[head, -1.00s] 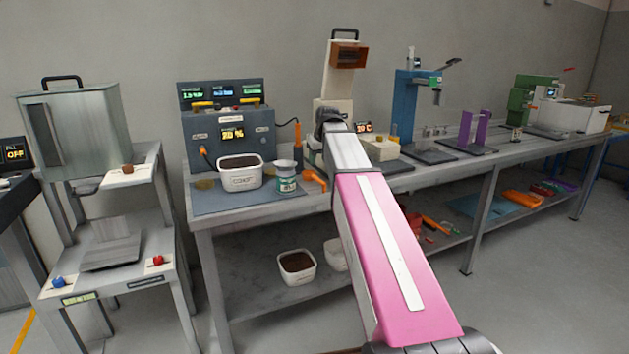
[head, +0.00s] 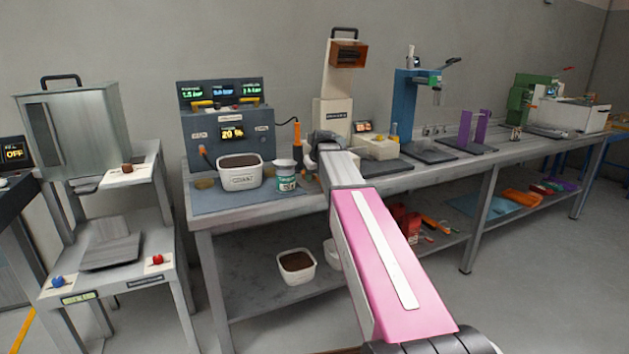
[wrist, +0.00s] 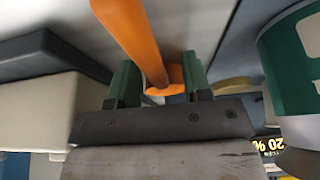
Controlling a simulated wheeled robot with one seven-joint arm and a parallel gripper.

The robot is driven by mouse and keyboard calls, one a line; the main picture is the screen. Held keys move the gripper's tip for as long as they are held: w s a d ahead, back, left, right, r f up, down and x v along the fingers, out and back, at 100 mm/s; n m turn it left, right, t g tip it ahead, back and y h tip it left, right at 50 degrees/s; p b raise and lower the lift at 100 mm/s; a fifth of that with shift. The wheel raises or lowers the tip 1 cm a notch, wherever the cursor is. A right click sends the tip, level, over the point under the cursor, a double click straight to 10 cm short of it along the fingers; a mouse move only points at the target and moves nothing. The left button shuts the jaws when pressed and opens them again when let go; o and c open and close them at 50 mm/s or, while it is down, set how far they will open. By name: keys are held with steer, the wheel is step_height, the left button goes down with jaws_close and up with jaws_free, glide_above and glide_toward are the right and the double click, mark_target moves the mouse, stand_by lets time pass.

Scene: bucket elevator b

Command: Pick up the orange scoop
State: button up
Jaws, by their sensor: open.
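The orange scoop (wrist: 130,35) shows in the wrist view. Its long part runs from the top edge down to a wider orange part between the two green fingers. My gripper (wrist: 160,68) is open, with one finger on each side of the orange part. I cannot tell whether either finger touches it. In the head view my arm's end is low over the bench, right of the white and green jar (head: 286,176), and hides most of the scoop. The jar is also close on the right in the wrist view (wrist: 291,62).
A white tub (head: 239,181) of dark material stands left of the jar on the blue-grey mat (head: 225,204). Behind is a control box (head: 262,139) reading 20 %. A cream machine (head: 338,112) stands behind my arm. More tubs are on the lower shelf.

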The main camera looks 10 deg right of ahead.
jaws_close()
steer(key=shift+r, duration=0.1)
step_height(320, 180, up, 10)
steer(key=shift+f, duration=0.1)
stand_by(0.5)
